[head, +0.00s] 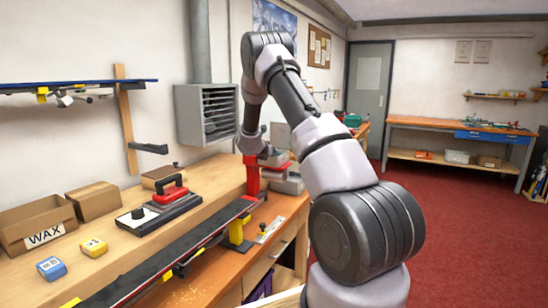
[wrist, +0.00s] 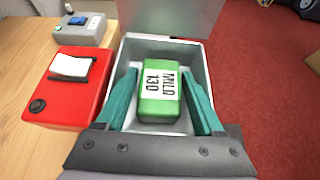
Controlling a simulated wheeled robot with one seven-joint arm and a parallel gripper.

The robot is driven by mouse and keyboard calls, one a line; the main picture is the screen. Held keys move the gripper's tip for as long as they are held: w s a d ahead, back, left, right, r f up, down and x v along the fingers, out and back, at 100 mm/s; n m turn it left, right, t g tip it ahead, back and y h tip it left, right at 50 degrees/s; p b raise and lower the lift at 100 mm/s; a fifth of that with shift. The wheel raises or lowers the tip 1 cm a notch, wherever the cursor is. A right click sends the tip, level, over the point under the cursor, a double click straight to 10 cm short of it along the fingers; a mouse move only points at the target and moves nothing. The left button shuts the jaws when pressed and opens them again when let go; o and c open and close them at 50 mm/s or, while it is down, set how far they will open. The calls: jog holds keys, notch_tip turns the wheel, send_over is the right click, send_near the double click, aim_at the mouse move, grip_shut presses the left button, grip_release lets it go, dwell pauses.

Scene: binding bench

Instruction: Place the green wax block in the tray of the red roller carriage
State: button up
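The green wax block (wrist: 160,92), with a white label reading "MILD 130", lies inside a grey metal tray (wrist: 128,52). My gripper (wrist: 160,76) is open, with one teal finger on each side of the block and a narrow gap at each side. A red box-shaped unit (wrist: 70,108) with a black knob and a white sheet on top stands just left of the tray. I cannot tell whether the tray and red unit are joined. In the head view, the block is not visible, and my arm hides much of that area.
On the bench are a red-handled tool (head: 171,191), open cardboard box (head: 36,224) marked WAX, blue block (head: 51,268) and yellow block (head: 93,247). A long dark ski (head: 160,255) lies along the front. A grey device (wrist: 80,27) stands behind the red unit.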

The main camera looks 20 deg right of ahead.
jog(key=shift+r, duration=0.15)
jog(key=s+a+r+n+t+y, duration=0.1)
jog(key=s+a+r+n+y, duration=0.2)
jog(key=s+a+r+n, duration=0.4)
jog(key=s+a+r+n+t+y, duration=0.25)
jog(key=a+r+n, duration=0.2)
jog(key=r, duration=0.45)
jog(key=s+a+r+n+t+y, duration=0.1)
jog(key=s+a+r+n+y, duration=0.2)
jog(key=s+a+r+n, duration=0.45)
jog(key=s+a+r+n+g+y, duration=0.1)
jog(key=s+a+r+n+y, duration=0.15)
jog(key=s+n, duration=0.5)
jog(key=s+a+r+n+g+y, duration=0.1)
jog(key=s+a+r+n+y, duration=0.15)
jog(key=s+n, duration=0.5)
jog(key=s+d+f+n+g+h, duration=0.1)
jog(key=s+n, duration=0.3)
jog(key=s, duration=0.4)
jog(key=s+d+f+n+g, duration=0.1)
jog(key=s+n, duration=0.3)
jog(key=s, duration=0.5)
jog(key=shift+s+f+g+h, duration=0.15)
jog(key=shift+f+g+h, duration=0.2)
jog(key=shift+f+g, duration=0.35)
